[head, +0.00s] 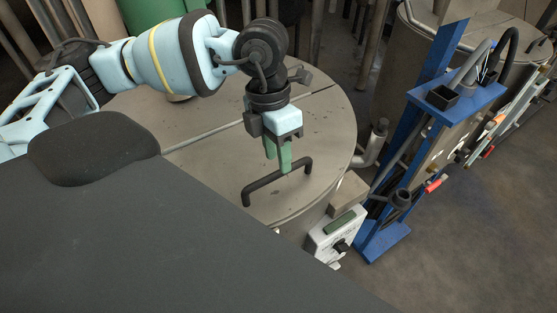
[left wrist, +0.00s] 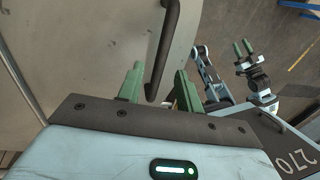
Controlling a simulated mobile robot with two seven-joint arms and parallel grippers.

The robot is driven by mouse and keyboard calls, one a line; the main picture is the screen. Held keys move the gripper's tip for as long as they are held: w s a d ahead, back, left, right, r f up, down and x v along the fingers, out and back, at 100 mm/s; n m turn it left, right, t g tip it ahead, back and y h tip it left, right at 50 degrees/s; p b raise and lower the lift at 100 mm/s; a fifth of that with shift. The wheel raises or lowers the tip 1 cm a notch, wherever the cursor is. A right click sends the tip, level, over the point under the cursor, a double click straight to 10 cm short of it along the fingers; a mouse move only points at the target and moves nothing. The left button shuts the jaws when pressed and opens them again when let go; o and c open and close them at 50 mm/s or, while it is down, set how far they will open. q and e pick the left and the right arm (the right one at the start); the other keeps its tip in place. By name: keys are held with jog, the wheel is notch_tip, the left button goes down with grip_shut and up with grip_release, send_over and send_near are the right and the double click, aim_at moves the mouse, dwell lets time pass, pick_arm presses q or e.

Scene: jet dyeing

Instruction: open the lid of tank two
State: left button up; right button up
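The tank lid (head: 225,135) is a round, flat grey metal disc, lying closed, with a seam across it. A dark bar handle (head: 278,180) stands up from its near right part. My left gripper (head: 278,158), with green fingers, points down just above and behind the handle. In the left wrist view the handle (left wrist: 164,50) shows between the spread fingers of the left gripper (left wrist: 158,92); no contact is visible. My right gripper (left wrist: 243,47) appears only in the left wrist view, away from the lid, its green fingers apart and empty. No tank number is readable.
A small grey control box (head: 336,235) with a knob sits at the tank's front right. A blue stand (head: 385,235) with tools is to the right. Another tank (head: 410,60) stands behind. Pipes crowd the back; the floor (head: 480,240) at right is clear.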

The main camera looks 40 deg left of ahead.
pick_arm(q)
jog(key=shift+s+d+f, duration=0.1)
jog(key=shift+d+f, duration=0.05)
jog(key=shift+f, duration=0.5)
jog(key=shift+d+f, duration=0.1)
jog(key=shift+f, duration=0.5)
jog(key=shift+c, duration=0.5)
grip_shut()
